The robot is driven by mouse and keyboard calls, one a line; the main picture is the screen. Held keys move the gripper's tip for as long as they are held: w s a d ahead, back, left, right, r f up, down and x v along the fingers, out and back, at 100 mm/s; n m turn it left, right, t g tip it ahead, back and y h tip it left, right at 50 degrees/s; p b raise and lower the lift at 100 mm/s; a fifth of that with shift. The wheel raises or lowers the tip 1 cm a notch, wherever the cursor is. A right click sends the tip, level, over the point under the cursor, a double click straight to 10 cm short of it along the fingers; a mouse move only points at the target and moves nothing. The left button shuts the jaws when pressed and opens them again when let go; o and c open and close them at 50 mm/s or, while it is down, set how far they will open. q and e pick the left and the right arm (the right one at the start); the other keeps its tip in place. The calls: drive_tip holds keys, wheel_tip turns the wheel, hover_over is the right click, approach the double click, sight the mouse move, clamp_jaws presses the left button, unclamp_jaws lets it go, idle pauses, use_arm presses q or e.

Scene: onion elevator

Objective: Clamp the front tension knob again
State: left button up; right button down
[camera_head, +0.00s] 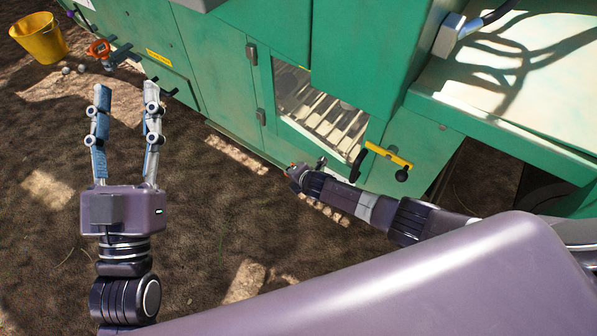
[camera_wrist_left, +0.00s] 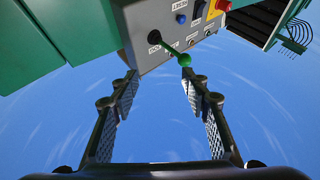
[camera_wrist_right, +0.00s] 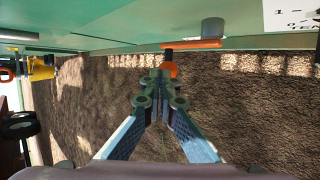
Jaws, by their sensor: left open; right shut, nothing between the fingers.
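In the right wrist view an orange knob (camera_wrist_right: 174,70) on a dark stem sits under the green machine edge, close beside an orange bar (camera_wrist_right: 192,44) with a grey cylinder. My right gripper (camera_wrist_right: 160,80) is shut and empty, its fingertips just in front of the knob and overlapping it in view; I cannot tell whether they touch. In the head view my right gripper (camera_head: 296,172) is low by the machine side, and the knob is mostly hidden. My left gripper (camera_head: 126,92) is open and empty, raised over the ground at left.
The green machine (camera_head: 225,75) fills the back, with a slatted opening (camera_head: 322,108). A yellow bracket (camera_head: 388,154) with black knobs is right of my right gripper. A yellow bucket (camera_head: 40,40) stands far left. A control box (camera_wrist_left: 180,40) with a green-tipped lever (camera_wrist_left: 184,60) shows in the left wrist view.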

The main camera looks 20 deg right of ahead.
use_arm(q)
drive_tip(key=s+a+f+g+y+p, duration=0.15)
drive_tip(key=f+g, duration=0.35)
drive_tip(key=f, duration=0.5)
drive_tip(key=a+f+g+y+p, duration=0.2)
drive_tip(key=f+g, duration=0.3)
drive_tip(key=f, duration=0.5)
drive_tip(key=s+a+f+g+y+p, duration=0.1)
drive_tip(key=s+a+f+g+p, duration=0.1)
drive_tip(key=s, duration=0.6)
drive_tip(key=s+a+f+n+g+y+p, duration=0.1)
drive_tip(key=s+a+f+g+p, duration=0.2)
drive_tip(key=s+f+g, duration=0.4)
drive_tip(key=shift+s+a+f+g+p, duration=0.15)
drive_tip(key=shift+s+f+g+p, duration=0.15)
drive_tip(key=shift+s+p, duration=0.25)
use_arm(e)
drive_tip(key=w+a+r+v, duration=0.1)
drive_tip(key=v, duration=1.1)
drive_tip(key=shift+r, duration=0.5)
use_arm(q)
drive_tip(key=shift+y, duration=0.25)
